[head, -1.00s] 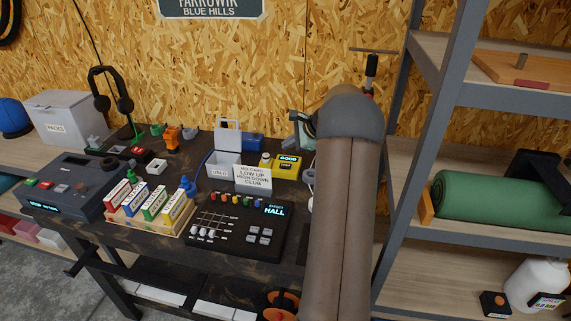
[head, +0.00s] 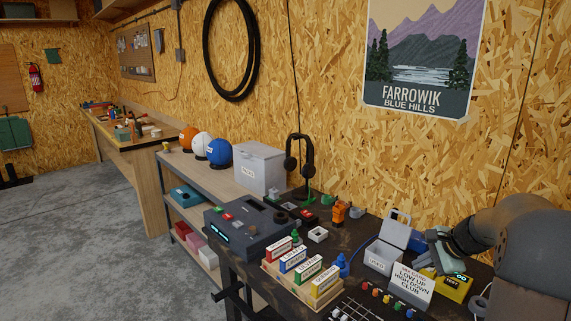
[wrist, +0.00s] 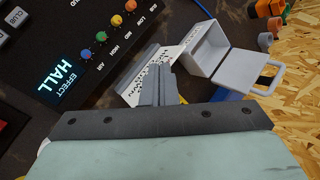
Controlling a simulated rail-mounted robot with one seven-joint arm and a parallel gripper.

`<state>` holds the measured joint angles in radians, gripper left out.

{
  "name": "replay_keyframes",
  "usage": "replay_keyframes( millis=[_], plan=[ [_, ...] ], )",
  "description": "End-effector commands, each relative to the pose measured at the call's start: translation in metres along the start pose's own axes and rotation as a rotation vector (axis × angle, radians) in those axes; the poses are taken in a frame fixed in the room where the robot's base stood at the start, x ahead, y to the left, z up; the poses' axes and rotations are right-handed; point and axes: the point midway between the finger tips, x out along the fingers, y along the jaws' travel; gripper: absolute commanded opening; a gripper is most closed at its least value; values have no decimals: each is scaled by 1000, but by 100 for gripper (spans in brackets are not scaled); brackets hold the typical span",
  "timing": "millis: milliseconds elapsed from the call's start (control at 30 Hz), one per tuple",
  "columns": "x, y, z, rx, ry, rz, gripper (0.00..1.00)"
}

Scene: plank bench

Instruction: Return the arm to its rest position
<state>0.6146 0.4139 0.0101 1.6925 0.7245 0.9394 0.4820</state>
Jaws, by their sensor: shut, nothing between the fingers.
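My arm (head: 530,245) comes in at the right edge of the head view and bends down to the left over the dark plank bench. My gripper (head: 428,271) is above the bench's right part, near the white card sign and the yellow device. In the wrist view my gripper (wrist: 158,84) shows its grey fingers together with nothing between them. Behind the fingers lie the card sign (wrist: 145,75) and the open grey box (wrist: 208,48). The fingertips look clear of them, but the exact gap cannot be told.
The card sign (head: 408,287), open box (head: 383,257) and yellow device (head: 456,288) crowd around my gripper. A black control panel (wrist: 75,45) lies close by. A rack of coloured blocks (head: 300,285), a grey console (head: 245,232) and headphones (head: 292,163) stand further left. Open floor (head: 90,220) is at left.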

Motion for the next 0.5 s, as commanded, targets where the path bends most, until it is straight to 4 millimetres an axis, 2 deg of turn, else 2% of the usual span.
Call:
replay_keyframes(
  millis=[33,100,167,200,267,300,400,500],
  plan=[
    [-2,11,43,-120,-6,57,0],
    [-4,35,91,-289,-13,139,0],
    [-8,60,130,-441,-21,209,0],
    [-12,79,154,-547,-28,255,0],
    [-18,112,186,-711,-40,323,0],
    [-22,135,204,-821,-47,368,0],
    [-34,191,235,-1077,-68,467,0],
    [-42,235,249,-1274,-84,540,0]
  ],
)
